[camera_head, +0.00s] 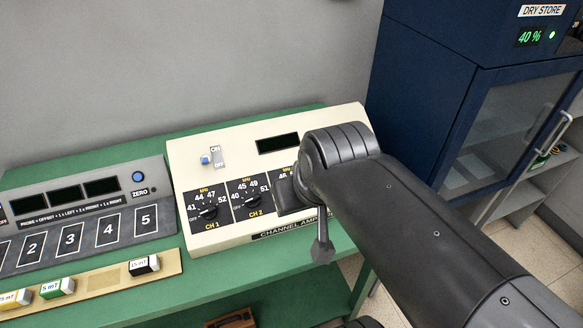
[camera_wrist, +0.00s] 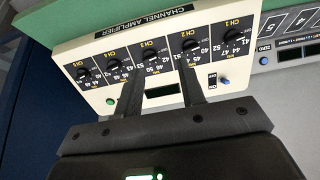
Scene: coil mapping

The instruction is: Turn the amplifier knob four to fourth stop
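The channel amplifier (camera_head: 183,170) is a cream box with black dial panels on the green bench. In the wrist view the amplifier (camera_wrist: 72,56) appears upside down, with CH 1 at right and CH 5 at left. Knob four (camera_wrist: 117,62), a black pointer knob on the CH 4 panel, shows there; its exact stop is too small to read. My arm hides it in the head view. My gripper (camera_wrist: 161,79) is open and empty, its two dark fingers apart over the panel near CH 3 and CH 2. I cannot tell whether they touch it.
Neighbouring knobs CH 1 (camera_head: 207,212) and CH 2 (camera_head: 251,200) sit close together. A grey probe console (camera_head: 62,205) stands at left, with a tray of labelled blocks (camera_head: 105,279) before it. A blue dry-store cabinet (camera_head: 420,90) stands at right.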

